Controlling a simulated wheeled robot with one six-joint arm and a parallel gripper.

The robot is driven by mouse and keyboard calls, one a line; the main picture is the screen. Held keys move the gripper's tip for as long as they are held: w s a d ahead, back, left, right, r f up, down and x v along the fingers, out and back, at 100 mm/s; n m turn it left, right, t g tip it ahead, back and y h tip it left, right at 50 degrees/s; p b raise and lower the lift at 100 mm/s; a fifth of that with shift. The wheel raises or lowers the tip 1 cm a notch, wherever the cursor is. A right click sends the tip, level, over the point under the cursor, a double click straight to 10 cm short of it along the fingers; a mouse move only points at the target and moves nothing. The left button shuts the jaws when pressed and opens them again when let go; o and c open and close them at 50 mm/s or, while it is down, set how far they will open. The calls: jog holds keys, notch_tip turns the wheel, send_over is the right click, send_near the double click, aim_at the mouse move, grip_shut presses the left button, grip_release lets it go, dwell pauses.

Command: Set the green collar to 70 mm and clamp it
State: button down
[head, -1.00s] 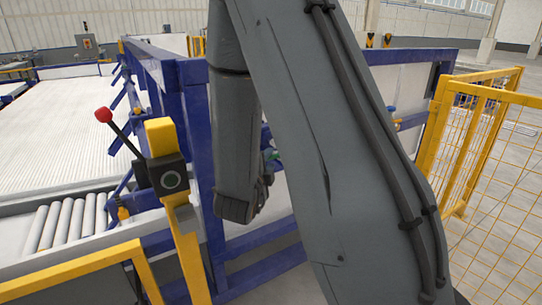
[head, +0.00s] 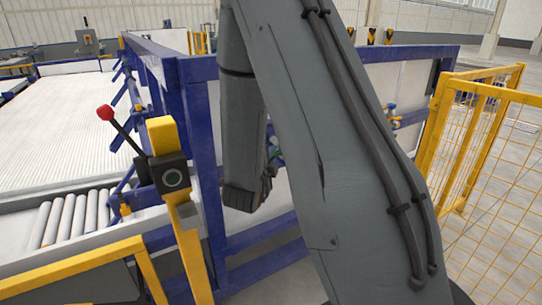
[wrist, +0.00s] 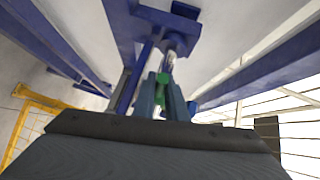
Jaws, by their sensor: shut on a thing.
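The green collar (wrist: 162,80) shows in the wrist view as a small green piece, partly hidden between the fingers of my gripper (wrist: 163,88). My gripper is shut on it. Another bit of green shows lower between the fingers; I cannot tell whether it belongs to the same piece. In the head view a speck of green (head: 274,154) shows beside my arm, and my arm hides the gripper. Any scale marks and the clamp are too small or hidden to read.
A blue frame (head: 203,150) stands close around my arm. A red-knobbed lever (head: 106,113) on a yellow post (head: 163,137) stands to the left, by the rollers (head: 70,218). A yellow mesh fence (head: 490,170) stands at right, with open floor beyond.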

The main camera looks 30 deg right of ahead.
jog(key=w+b, duration=0.1)
jog(key=w, duration=0.2)
jog(key=c, duration=1.8)
grip_release()
jog(key=shift+a, duration=0.1)
jog(key=b+v, duration=0.2)
jog(key=v, duration=0.5)
jog(key=shift+s+a+b, duration=0.25)
jog(key=shift+s+b, duration=0.05)
